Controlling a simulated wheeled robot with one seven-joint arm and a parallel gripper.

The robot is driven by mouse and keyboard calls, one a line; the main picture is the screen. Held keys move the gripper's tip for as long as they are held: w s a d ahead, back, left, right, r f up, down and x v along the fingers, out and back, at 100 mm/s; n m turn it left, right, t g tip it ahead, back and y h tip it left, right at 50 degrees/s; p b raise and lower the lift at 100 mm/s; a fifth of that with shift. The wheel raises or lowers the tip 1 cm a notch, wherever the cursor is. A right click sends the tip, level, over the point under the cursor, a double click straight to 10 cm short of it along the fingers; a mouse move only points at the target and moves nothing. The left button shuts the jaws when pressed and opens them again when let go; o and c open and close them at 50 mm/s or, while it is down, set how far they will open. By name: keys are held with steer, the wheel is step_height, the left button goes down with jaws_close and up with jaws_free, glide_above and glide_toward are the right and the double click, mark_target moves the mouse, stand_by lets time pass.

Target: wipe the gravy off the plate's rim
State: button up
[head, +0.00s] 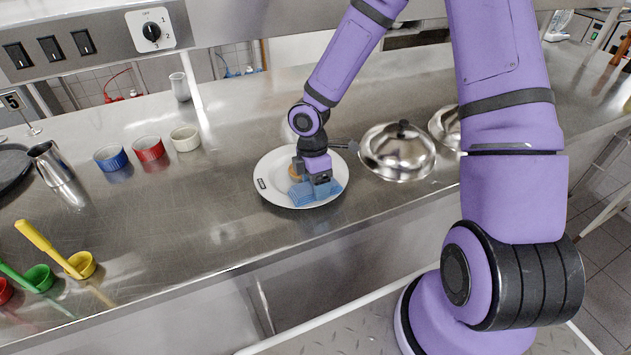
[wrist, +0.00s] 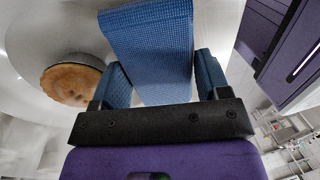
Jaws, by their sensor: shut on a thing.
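The white plate (head: 272,164) lies on the steel counter below my arm. It fills the left of the wrist view (wrist: 30,40). A brown round pie (wrist: 72,84) sits on it, mostly hidden by my gripper in the head view. My gripper (head: 316,188) is low over the plate's near right part and shut on a folded blue cloth (head: 300,195). The cloth shows between and beyond the fingers in the wrist view (wrist: 152,40) and appears to lie at the near rim. A small dark-outlined mark shows on the left rim. I cannot make out any gravy.
Two steel domes (head: 397,155) stand right of the plate. Blue (head: 111,159), red (head: 149,150) and white (head: 185,140) ramekins stand to the left at the back. A steel cup (head: 54,166) and small coloured pots with handles are farther left. The counter left of the plate is clear.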

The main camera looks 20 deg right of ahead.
mark_target(322, 203)
steer(key=shift+f, duration=0.15)
steer(key=shift+s, duration=0.1)
steer(key=shift+s+r, duration=0.2)
steer(key=shift+s, duration=0.65)
steer(key=shift+s+r, duration=0.2)
steer(key=shift+s, duration=0.65)
steer(key=shift+f, duration=0.1)
steer(key=shift+w, duration=0.1)
steer(key=shift+w+f, duration=0.2)
steer(key=shift+w, duration=0.65)
steer(key=shift+w+f, duration=0.15)
steer(key=shift+w, duration=0.65)
steer(key=shift+w+r, duration=0.2)
steer(key=shift+r, duration=0.8)
steer(key=shift+w+r, duration=0.15)
steer(key=shift+r, duration=0.8)
steer(key=shift+w+r, duration=0.2)
steer(key=shift+r, duration=0.8)
